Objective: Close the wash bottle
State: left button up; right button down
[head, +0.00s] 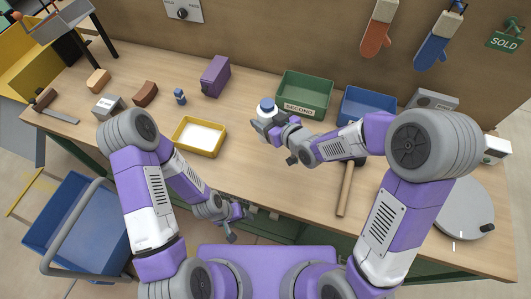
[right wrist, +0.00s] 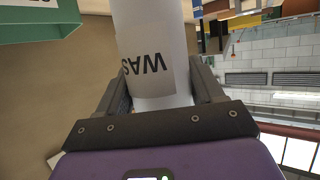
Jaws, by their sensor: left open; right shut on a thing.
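The wash bottle (head: 263,115) is white with a blue cap (head: 267,104) on top in the head view. My right gripper (head: 273,131) is shut around its body, and I cannot tell whether the bottle is clear of the table. The bottle (right wrist: 155,50) also shows in the right wrist view, upside down in the picture, with the letters "WAS" on its label, between the fingers of my right gripper (right wrist: 163,95). Its cap is out of that view. My left gripper (head: 232,217) is open and empty at the table's front edge, well away from the bottle.
A green "SECOND" bin (head: 319,86) and a blue bin (head: 357,109) stand behind the bottle. A hammer (head: 345,190) lies to the right. The front middle of the table is clear.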

jog(key=shift+f+b, duration=0.5)
jog(key=shift+f, duration=2.6)
jog(key=shift+f+b, duration=0.3)
jog(key=shift+f, duration=1.65)
jog(key=shift+r, duration=0.1)
jog(key=shift+f, duration=0.2)
jog(key=shift+c, duration=0.8)
grip_release()
